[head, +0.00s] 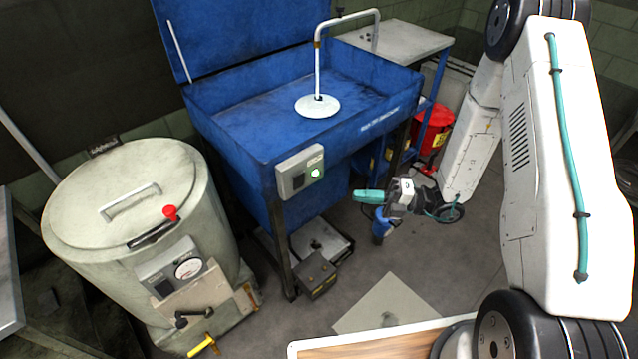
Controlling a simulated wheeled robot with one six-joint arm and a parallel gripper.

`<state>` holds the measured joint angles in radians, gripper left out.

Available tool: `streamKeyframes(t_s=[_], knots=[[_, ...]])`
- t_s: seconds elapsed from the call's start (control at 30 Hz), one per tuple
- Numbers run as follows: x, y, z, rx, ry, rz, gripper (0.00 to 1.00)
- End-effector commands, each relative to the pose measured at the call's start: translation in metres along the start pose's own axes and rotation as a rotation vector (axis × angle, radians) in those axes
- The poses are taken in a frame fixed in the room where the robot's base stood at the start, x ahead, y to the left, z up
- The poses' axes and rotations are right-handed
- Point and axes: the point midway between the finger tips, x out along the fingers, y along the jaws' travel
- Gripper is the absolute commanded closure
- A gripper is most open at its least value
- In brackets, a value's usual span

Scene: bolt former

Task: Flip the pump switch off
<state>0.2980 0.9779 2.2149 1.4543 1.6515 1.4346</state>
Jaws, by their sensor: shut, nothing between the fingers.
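The pump switch is on a small grey control box (299,170) fixed to the front of the blue parts-washer basin (235,145). The box has a dark part on its left and a pale round part with a hint of green (316,173) on its right. Its exact switch position is too small to tell. My gripper (358,196) is shut and empty, with teal on its fingers. In the picture it is to the right of and a little below the box, apart from it, and points left.
A pale drum (90,215) with a gauge, red knob and yellow-handled valve stands at the left. A dark box (315,274) sits on the floor below the basin.

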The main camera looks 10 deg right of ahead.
Motion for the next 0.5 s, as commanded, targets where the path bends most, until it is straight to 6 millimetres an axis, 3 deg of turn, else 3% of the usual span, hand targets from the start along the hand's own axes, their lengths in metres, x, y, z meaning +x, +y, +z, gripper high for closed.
streamKeyframes(t_s=[0.17, 0.5], knots=[[0.018, 0.000, -0.001, 0.000, 0.003, 0.000, 1.00], [0.088, 0.000, -0.001, -0.002, 0.005, 0.000, 1.00]])
